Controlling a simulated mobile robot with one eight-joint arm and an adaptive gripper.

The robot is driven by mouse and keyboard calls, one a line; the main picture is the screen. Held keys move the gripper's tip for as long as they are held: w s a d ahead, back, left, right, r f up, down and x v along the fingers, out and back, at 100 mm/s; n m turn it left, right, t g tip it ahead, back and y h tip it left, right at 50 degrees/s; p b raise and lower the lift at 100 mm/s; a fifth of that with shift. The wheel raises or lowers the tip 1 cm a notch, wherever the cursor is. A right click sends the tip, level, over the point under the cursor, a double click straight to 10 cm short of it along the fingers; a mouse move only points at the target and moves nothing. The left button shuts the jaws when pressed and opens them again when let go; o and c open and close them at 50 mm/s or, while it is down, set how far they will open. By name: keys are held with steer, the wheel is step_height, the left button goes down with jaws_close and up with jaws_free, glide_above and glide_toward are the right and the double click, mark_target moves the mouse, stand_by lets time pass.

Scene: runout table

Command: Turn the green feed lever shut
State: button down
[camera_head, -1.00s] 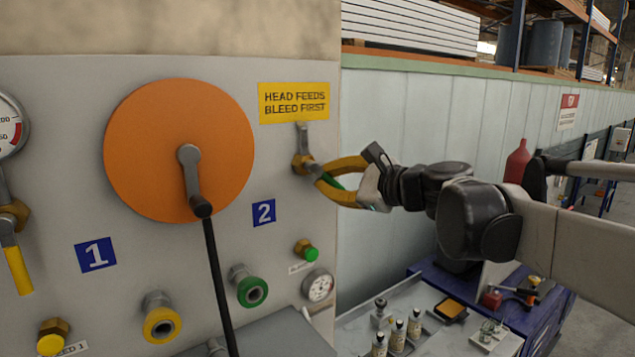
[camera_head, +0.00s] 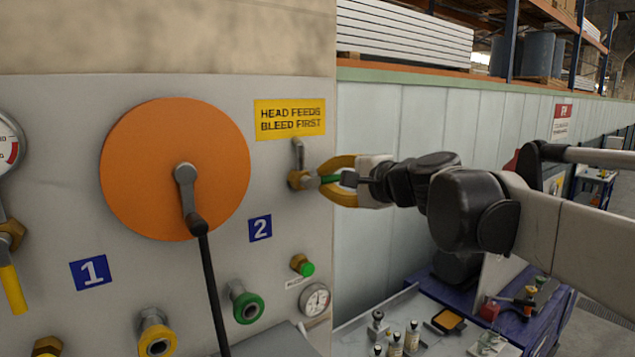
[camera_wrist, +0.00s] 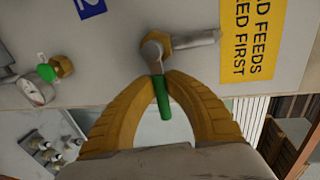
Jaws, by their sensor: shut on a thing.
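The green feed lever (camera_head: 330,180) sticks out sideways to the right from a brass valve (camera_head: 298,180) on the grey panel, below the yellow sign. My gripper (camera_head: 327,181) is shut on the lever, with its yellow fingers on either side of it. In the wrist view the lever's green grip (camera_wrist: 162,97) lies between the two fingertips (camera_wrist: 162,78), and its metal arm runs to the brass valve nut (camera_wrist: 157,46). Part of the lever is hidden by my fingers in the head view.
An orange disc (camera_head: 140,140) with a crank and a black rod stands to the left. A green port (camera_head: 248,307), a small gauge (camera_head: 314,300) and a green-capped valve (camera_head: 302,265) sit below.

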stand_by(0.5)
steer(key=c, duration=1.4)
jaws_free()
steer(key=v, duration=1.2)
steer(key=shift+s, duration=0.1)
